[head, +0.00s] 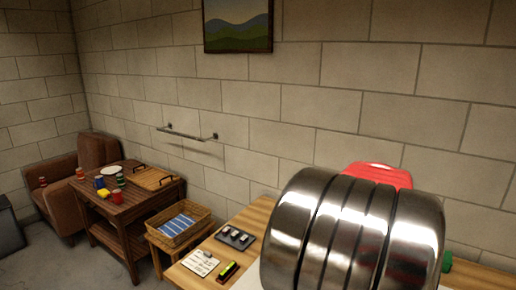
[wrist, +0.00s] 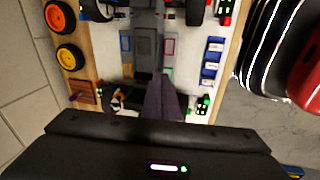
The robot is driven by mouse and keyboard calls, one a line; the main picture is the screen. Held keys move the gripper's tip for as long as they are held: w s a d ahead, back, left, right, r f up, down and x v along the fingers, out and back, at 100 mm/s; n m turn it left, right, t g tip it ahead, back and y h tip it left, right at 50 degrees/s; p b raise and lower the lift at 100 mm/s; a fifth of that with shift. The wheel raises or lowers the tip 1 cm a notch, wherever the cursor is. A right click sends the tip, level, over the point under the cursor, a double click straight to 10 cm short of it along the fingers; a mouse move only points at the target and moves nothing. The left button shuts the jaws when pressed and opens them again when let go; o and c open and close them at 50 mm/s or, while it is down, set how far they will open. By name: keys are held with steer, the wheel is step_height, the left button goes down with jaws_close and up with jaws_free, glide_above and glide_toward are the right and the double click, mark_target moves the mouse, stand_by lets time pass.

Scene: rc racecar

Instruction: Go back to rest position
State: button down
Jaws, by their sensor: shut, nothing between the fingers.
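My gripper (wrist: 161,82) shows in the wrist view as a dark, narrow wedge of fingers closed together, with nothing held between them. It is over a white work surface (wrist: 192,88) on a wooden table (wrist: 83,88). Beneath and beyond the fingers lies a grey car chassis (wrist: 146,45) with dark wheels near the top edge. The fingers hide part of the chassis, and I cannot tell their height above it. In the head view my gripper is not seen; a large shiny metal cylinder covers the lower right and most of the table.
An orange wheel (wrist: 60,16) and a yellow-orange wheel (wrist: 70,57) lie at the table's left side. Blue parts (wrist: 212,60) line the right. The head view shows a wicker basket (head: 181,222), a brown side table (head: 125,204) with cups, and an armchair (head: 60,190).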

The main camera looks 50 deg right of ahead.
steer(key=w+a+r+t, duration=0.1)
steer(key=w+a, duration=0.7)
steer(key=w, duration=0.5)
steer(key=w+a+r+t, duration=0.2)
steer(key=w+a, duration=0.7)
steer(key=w, duration=0.4)
steer(key=w+a+r+t+y, duration=0.1)
steer(key=a+r, duration=0.1)
steer(key=a, duration=0.7)
steer(key=w+a+r, duration=0.1)
steer(key=w+a, duration=0.1)
steer(key=a, duration=0.6)
steer(key=s+a, duration=0.3)
steer(key=a, duration=0.5)
steer(key=s+a+t+y, duration=0.1)
steer(key=s+a, duration=0.2)
steer(key=a, duration=0.5)
steer(key=shift+r, duration=0.35)
steer(key=shift+d, duration=0.1)
